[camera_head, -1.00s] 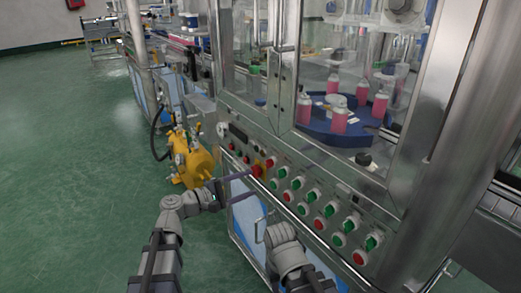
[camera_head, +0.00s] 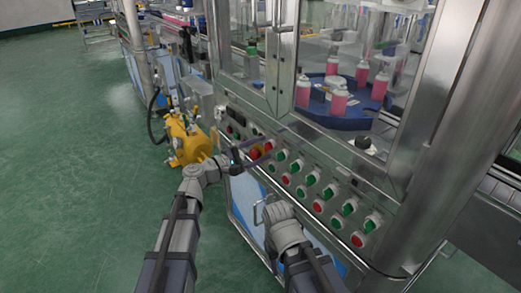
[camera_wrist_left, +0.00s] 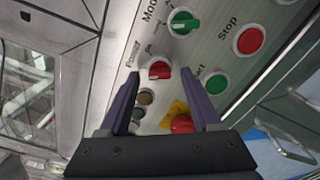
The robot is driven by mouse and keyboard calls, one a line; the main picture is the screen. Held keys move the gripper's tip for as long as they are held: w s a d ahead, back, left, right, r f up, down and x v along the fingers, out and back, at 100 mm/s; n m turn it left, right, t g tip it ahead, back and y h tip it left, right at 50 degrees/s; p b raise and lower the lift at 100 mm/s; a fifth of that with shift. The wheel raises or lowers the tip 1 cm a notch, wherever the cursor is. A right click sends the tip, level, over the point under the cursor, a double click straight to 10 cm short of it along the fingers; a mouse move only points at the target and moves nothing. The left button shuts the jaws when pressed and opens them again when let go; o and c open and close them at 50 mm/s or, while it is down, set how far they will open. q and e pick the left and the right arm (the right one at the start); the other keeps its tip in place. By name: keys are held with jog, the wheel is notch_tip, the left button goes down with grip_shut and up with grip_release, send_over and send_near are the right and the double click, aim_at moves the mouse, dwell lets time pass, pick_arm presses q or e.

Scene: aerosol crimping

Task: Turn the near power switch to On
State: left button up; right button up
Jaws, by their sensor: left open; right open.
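The near power switch (camera_wrist_left: 159,70) is a red knob beside the label "Power" in the left wrist view. In that picture it sits between the tips of my open left gripper (camera_wrist_left: 160,77); I cannot tell how far in front of the panel the tips are. In the head view, my left gripper (camera_head: 274,144) reaches to the row of controls from the left and partly covers it. My right gripper (camera_head: 268,207) is lower, in front of the cabinet, and holds nothing that I can see.
A red button on a yellow plate (camera_wrist_left: 182,123) is close to the right finger. A green mode switch (camera_wrist_left: 184,22) and a red stop button (camera_wrist_left: 249,40) are nearby on the panel. A yellow machine (camera_head: 188,140) stands left of the cabinet.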

pick_arm(q)
grip_shut()
dwell(0.6)
